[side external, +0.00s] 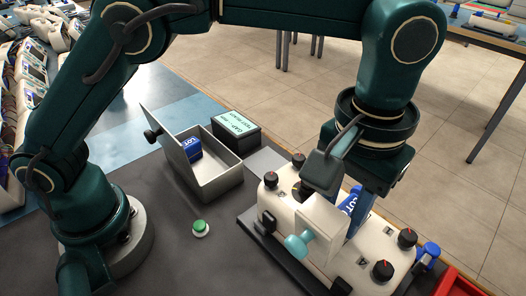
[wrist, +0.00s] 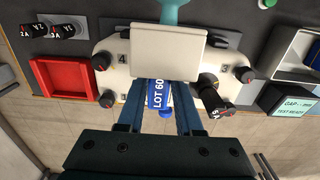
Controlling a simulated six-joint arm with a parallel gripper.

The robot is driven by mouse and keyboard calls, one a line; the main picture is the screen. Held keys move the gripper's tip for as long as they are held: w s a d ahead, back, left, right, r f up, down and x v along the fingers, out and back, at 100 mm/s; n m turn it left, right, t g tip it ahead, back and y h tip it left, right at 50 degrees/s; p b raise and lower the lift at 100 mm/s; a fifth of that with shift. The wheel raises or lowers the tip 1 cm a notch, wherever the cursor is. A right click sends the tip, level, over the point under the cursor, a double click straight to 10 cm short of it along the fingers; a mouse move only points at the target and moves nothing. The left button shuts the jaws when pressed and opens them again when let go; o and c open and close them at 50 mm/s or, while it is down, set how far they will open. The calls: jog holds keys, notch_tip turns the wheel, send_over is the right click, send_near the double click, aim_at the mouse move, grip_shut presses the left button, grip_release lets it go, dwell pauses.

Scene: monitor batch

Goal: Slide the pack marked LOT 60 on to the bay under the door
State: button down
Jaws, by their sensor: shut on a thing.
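The blue pack marked LOT 60 (wrist: 157,94) is between my gripper's fingers in the wrist view, its far end close to the edge of the raised door. In the side view the pack (side external: 349,203) is partly hidden by my gripper (side external: 360,210). My gripper (wrist: 160,120) is shut on it. The cream door (wrist: 167,50) with its teal knob (wrist: 172,10) belongs to the cream monitor (wrist: 117,57). The door (side external: 318,226) stands open and tilted in the side view. The bay is hidden behind the door and gripper, so I cannot tell whether the pack touches it.
A grey box (side external: 219,184) with its lid up holds another blue LOT pack (side external: 188,144). A display unit (side external: 236,125) stands behind it. A green button (side external: 200,226) is on the bench. A red tray (wrist: 72,88) lies beside the monitor. Dark knobs (side external: 407,237) stick up from the monitor.

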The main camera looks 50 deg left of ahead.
jog(key=c, duration=0.5)
grip_release()
jog(key=shift+r, duration=2.5)
jog(key=shift+f, duration=0.1)
jog(key=shift+f, duration=2.4)
jog(key=shift+r, duration=0.15)
